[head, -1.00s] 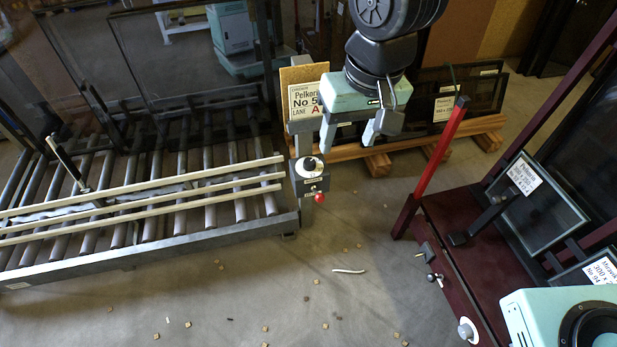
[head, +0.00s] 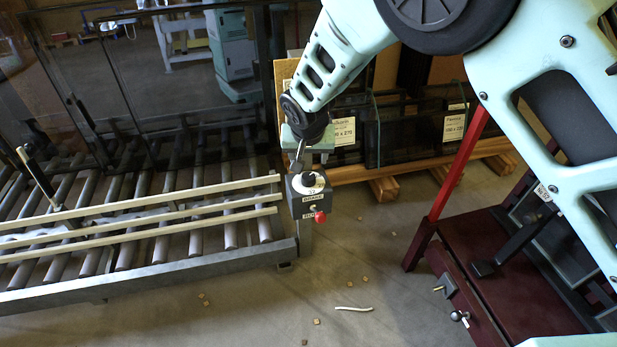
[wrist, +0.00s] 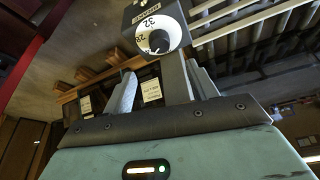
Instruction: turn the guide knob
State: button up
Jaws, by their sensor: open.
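A black knob (head: 309,180) sits on a white dial on top of a small grey control box (head: 306,200) at the end of the roller conveyor. My gripper (head: 299,160) is just above and behind the dial, pointing down. In the wrist view my gripper (wrist: 150,70) is open, its fingers apart with nothing between them. I see no clear contact with the knob.
A red button (head: 320,217) is on the box's front. Pale rails (head: 140,215) and rollers lie to the left. Glass panes (head: 400,125) on wooden bearers stand behind. A dark red frame (head: 470,270) with small knobs is at right. The floor between is mostly clear.

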aim_at(309, 176)
jog(key=b+x, duration=0.2)
jog(key=x, duration=0.9)
jog(key=shift+c, duration=0.4)
jog(key=c, duration=0.9)
